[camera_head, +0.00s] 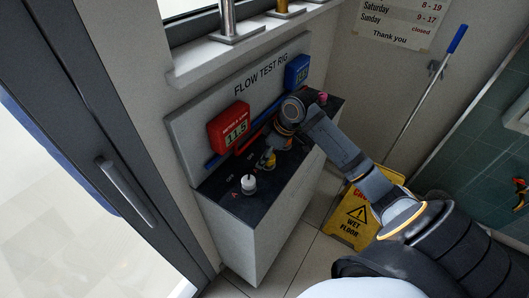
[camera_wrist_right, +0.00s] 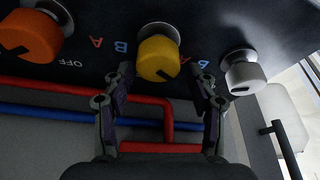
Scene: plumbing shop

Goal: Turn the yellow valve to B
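The yellow valve (camera_wrist_right: 158,55) is a round knob on the dark top of the flow test rig. A dark pointer mark shows on its near face, toward the lower right. Blue B and red A letters stand on both sides of it. My right gripper (camera_wrist_right: 161,72) is open, with one fingertip on each side of the yellow knob and gaps between. In the head view the yellow valve (camera_head: 268,160) is small and partly covered by my right gripper (camera_head: 273,148). My left gripper is not in view.
An orange knob (camera_wrist_right: 32,36) and a white knob (camera_wrist_right: 243,74) flank the yellow one. Red pipes (camera_wrist_right: 168,113) and blue pipes run behind. A red display (camera_head: 230,127) and a blue display (camera_head: 297,72) sit on the rig's back panel. A yellow wet-floor sign (camera_head: 352,215) stands right.

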